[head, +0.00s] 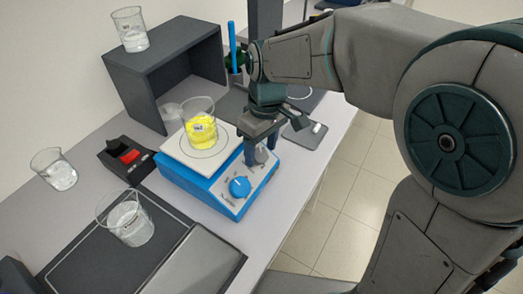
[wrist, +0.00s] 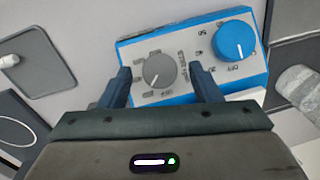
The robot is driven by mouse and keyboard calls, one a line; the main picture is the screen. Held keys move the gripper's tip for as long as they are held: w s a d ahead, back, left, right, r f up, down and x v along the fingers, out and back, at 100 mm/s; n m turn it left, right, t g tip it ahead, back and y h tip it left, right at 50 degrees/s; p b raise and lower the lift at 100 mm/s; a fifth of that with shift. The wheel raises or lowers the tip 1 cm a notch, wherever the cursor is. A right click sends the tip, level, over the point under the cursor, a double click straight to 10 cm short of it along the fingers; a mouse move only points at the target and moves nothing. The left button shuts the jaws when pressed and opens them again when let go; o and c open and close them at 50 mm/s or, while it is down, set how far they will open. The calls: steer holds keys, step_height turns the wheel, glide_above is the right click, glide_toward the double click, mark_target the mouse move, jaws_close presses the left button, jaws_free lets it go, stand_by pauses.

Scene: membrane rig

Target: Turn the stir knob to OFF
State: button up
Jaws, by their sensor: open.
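The blue-and-white stirrer hotplate (head: 215,185) stands on the bench, with a beaker of yellow liquid (head: 200,128) on its plate. Its front panel carries a grey knob (wrist: 159,71) and a blue knob (wrist: 235,40). Printed marks surround both; OFF can be read below the blue knob, while the grey knob's lettering is too small to read. I cannot tell from the lettering which is the stir knob. My gripper (head: 260,150) is open over the panel. In the wrist view, its fingers (wrist: 160,75) stand either side of the grey knob, with visible gaps. The blue knob lies outside them, to the right.
A black box with a red switch (head: 130,156) sits left of the hotplate. Clear beakers (head: 130,222) (head: 54,170) stand nearby, and another (head: 131,28) stands on the dark shelf (head: 165,62). A blue rod (head: 233,45) rises behind my gripper. The bench's right edge is close.

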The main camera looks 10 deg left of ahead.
steer(key=shift+s+f, duration=0.1)
steer(key=shift+f, duration=0.55)
steer(key=c, duration=1)
steer(key=shift+n, duration=0.3)
steer(key=n+t+b, duration=0.2)
steer(key=n, duration=0.1)
steer(key=shift+s+a+f+h, duration=0.1)
steer(key=shift+h, duration=0.3)
steer(key=shift+s+n+t+b, duration=0.1)
steer(key=shift+n+t+b, duration=1.2)
steer(key=shift+n, duration=0.7)
steer(key=o, duration=1)
